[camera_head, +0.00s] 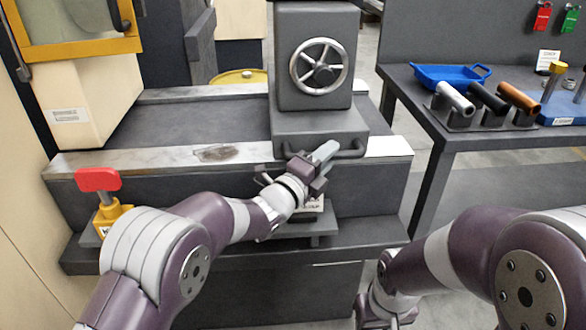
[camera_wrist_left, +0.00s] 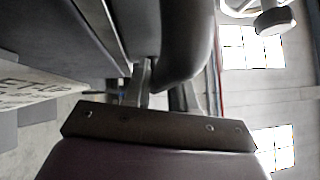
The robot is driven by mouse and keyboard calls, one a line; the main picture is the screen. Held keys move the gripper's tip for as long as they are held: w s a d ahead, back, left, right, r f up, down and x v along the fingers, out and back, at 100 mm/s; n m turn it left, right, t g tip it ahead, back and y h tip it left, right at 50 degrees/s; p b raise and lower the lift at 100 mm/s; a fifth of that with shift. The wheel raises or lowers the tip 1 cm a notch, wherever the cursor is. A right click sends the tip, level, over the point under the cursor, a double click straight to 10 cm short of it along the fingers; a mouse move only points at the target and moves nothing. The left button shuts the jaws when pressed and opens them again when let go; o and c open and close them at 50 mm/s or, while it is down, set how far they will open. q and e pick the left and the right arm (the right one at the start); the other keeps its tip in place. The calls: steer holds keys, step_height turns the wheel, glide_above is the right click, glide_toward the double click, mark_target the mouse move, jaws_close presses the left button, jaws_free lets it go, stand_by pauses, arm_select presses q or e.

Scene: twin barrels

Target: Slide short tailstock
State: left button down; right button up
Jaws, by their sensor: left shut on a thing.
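The short tailstock (camera_head: 291,115) is a dark grey block with a spoked handwheel (camera_head: 319,66) on its front. It stands on the bed of the machine. A dark bar handle (camera_head: 351,151) runs along the front of its base. My left gripper (camera_head: 318,160) is at this handle and shut on it. In the left wrist view the dark curved handle (camera_wrist_left: 190,50) passes between the fingers (camera_wrist_left: 160,90). The gripper hides part of the handle. My right arm reaches down at the lower right, and its fingertips cannot be made out.
A red-topped clamp (camera_head: 98,180) on a yellow base stands at the left front of the bed. A pale bed rail (camera_head: 125,161) runs left of the tailstock. A bench (camera_head: 480,137) at right holds a blue tray (camera_head: 450,75) and several cylinders.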

mark_target(349, 157)
arm_select(q)
steer(key=d+b, duration=0.1)
steer(key=d, duration=0.4)
steer(key=shift+f, duration=0.1)
steer(key=shift+d, duration=0.15)
arm_select(e)
step_height(349, 157, down, 2)
steer(key=shift+a+f, duration=0.1)
steer(key=shift+a, duration=0.05)
arm_select(q)
steer(key=shift+r, duration=0.2)
steer(key=c, duration=1)
jaws_free()
steer(key=shift+d, duration=0.1)
steer(key=shift+c, duration=0.2)
steer(key=shift+d+f, duration=0.1)
steer(key=shift+d, duration=0.05)
steer(key=shift+a, duration=0.2)
steer(key=p+v, duration=0.1)
steer(key=v, duration=1.1)
steer(key=shift+s+a+f, duration=0.1)
steer(key=shift+s, duration=0.15)
arm_select(e)
steer(key=shift+r, duration=0.8)
